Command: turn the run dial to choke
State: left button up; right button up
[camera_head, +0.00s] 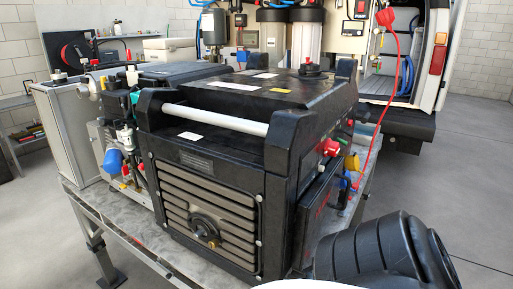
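A black generator (215,160) stands on a metal table, its slatted front panel facing me at an angle. A red knob (329,147) sticks out from its right side, with a yellow part (352,162) just right of it. A round dark fitting with a brass-coloured centre (206,229) sits low on the front panel. I cannot tell which of these is the run dial, and no markings or choke position are readable. Neither gripper shows. A black ribbed part at the lower right looks like my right arm; its gripper is out of view.
The metal table (112,212) has a narrow bare edge in front of the generator. A white bar (215,117) crosses the generator's upper front. A red cable (379,105) rises from its right side. A van (432,50) stands behind on the right. Floor is clear at right.

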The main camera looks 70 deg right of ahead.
aim_at(332, 149)
jog(key=u, duration=0.2)
jog(key=k, duration=0.9)
jog(key=z, duration=1.35)
